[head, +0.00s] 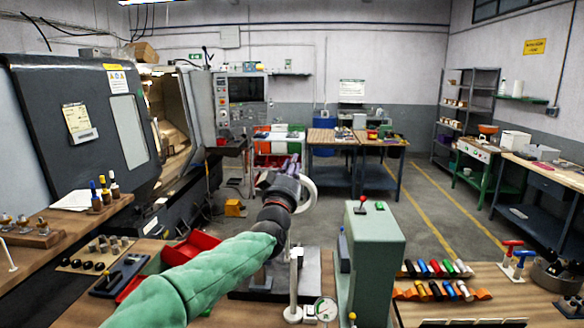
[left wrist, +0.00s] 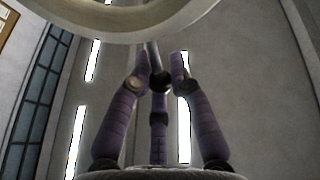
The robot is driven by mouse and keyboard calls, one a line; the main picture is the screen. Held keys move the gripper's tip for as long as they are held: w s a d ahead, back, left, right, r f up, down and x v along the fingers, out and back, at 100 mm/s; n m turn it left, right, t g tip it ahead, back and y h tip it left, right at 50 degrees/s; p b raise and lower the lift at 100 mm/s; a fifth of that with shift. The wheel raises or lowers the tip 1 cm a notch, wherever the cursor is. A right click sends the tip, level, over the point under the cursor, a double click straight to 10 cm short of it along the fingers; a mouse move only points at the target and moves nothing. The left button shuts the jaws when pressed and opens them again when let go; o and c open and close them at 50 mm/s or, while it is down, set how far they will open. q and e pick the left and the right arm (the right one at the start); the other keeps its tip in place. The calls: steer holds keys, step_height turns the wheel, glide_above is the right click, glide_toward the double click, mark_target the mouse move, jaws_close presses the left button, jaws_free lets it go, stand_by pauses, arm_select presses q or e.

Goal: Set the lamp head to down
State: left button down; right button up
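The lamp head appears to be the pale ring (head: 311,190) just right of my left gripper (head: 292,166) in the head view. Its rim (left wrist: 120,32) fills the top of the left wrist view, above the fingers. The ring stands tilted, near upright, in the head view. A white post (head: 294,285) rises from the bench below; its link to the ring is hidden by my arm. The purple fingers (left wrist: 160,65) converge around a dark knob and grey rod (left wrist: 153,55) under the ring; whether they grip it is unclear. My right gripper is out of view.
A grey-green cabinet (head: 375,250) with a red-knobbed lever stands right of the post. A dial gauge (head: 326,309) is at its foot. A red bin (head: 190,248) lies left of my arm. Coloured handles (head: 436,268) sit on the right bench. The space above the benches is open.

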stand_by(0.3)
arm_select(q)
steer(key=shift+w+r+p, duration=0.1)
steer(key=shift+w+p, duration=0.3)
steer(key=shift+p, duration=0.35)
steer(key=w+f+g+p, duration=0.2)
steer(key=w+g+p, duration=0.2)
steer(key=w+p, duration=1.6)
steer(key=p, duration=0.3)
steer(key=shift+w+f+n+y, duration=0.2)
steer(key=shift+f+n+y, duration=0.2)
steer(key=shift+d+f, duration=0.1)
steer(key=c, duration=1.1)
jaws_free()
steer(key=shift+c, duration=0.2)
steer(key=shift+w, duration=0.1)
steer(key=shift+r, duration=0.4)
